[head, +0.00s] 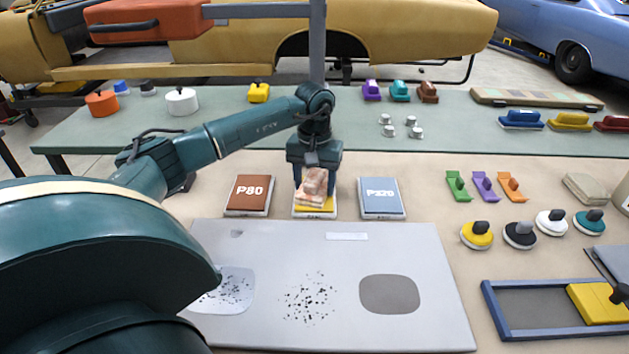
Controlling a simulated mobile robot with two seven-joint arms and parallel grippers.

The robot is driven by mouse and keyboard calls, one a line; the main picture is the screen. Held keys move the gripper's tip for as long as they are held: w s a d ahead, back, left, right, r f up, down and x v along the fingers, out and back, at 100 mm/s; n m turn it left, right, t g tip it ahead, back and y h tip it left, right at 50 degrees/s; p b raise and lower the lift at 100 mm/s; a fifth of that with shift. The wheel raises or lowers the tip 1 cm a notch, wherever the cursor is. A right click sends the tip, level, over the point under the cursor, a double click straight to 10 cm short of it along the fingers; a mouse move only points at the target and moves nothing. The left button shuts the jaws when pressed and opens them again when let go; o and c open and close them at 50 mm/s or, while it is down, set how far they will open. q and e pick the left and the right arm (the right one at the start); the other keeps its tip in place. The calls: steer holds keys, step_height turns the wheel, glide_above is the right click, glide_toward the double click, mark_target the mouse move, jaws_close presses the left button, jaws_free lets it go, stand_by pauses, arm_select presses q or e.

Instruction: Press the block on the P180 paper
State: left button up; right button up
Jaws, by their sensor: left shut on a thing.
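My left gripper (314,178) points down over the middle paper stack and is shut on a pinkish-tan block (313,187). The block is at the stack with the yellow sheet (315,209); it looks slightly tilted, and I cannot tell whether it touches the sheet. The block and gripper cover that sheet's label. To the left lies the brown P80 paper (249,193), and to the right the blue P220 paper (381,195). My right gripper is not in view.
A grey panel (430,258) with speckled patches and a dark grey patch lies in front. At right are sanding pads (520,234), coloured scrapers (485,186) and a blue frame (536,333). A green bench (220,125) holding tools runs behind.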

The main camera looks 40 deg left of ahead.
mark_target(315, 174)
arm_select(q)
steer(key=shift+r+p, duration=2.55)
steer(key=shift+r, duration=0.95)
